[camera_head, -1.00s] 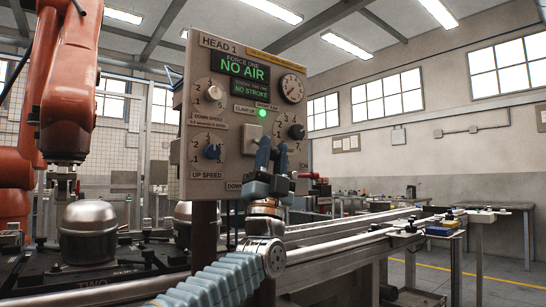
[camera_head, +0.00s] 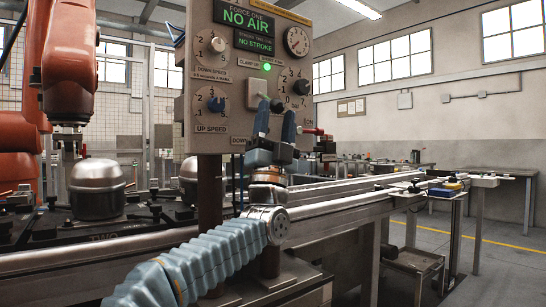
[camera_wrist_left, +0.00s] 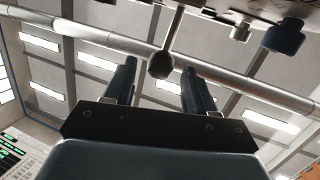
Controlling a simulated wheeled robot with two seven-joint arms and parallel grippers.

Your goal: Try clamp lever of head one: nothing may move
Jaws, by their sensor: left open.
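The grey HEAD 1 control panel (camera_head: 225,140) stands in front of me in the head view. Its clamp lever comes out of a square plate (camera_head: 257,90) and ends in a dark ball knob (camera_head: 277,106). My left gripper (camera_head: 276,112) is open and upright just in front of the panel, with the knob between or just behind its fingertips. In the left wrist view the ball knob (camera_wrist_left: 160,65) shows between the two open fingers (camera_wrist_left: 160,72), with visible gaps on both sides. My right gripper is out of view.
A green lamp (camera_head: 267,67) glows above the lever. The displays read NO AIR (camera_head: 245,19) and NO STROKE (camera_head: 253,43). Dials surround the lever, including a black knob (camera_head: 302,87) close right.

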